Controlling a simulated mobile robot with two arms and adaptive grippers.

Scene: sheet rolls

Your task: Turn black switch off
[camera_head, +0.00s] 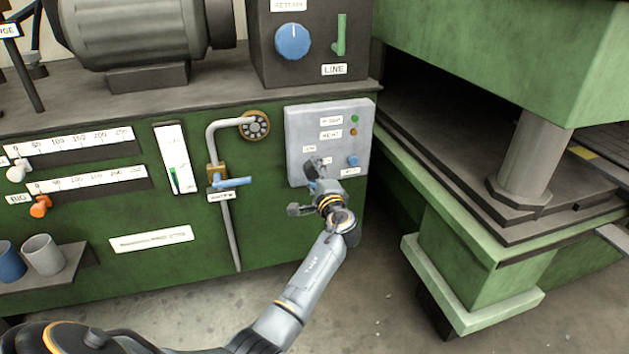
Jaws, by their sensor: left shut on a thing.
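A grey control box (362,120) is fixed to the front of the green machine. It carries a green light, an orange light, small white labels and a blue knob (352,160) at its lower right. My left gripper (312,178) is at the lower left of the box, with its fingers shut at the panel face. A small dark part, likely the black switch (313,165), shows just above the fingers. The gripper and wrist cover most of it, so its position cannot be told. My right gripper is not in view.
A pipe with a blue-handled valve (232,182) runs left of the box. A large blue dial (292,41) and green lever (339,36) sit above. A green press (480,190) stands close on the right. Cups (43,254) stand at lower left.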

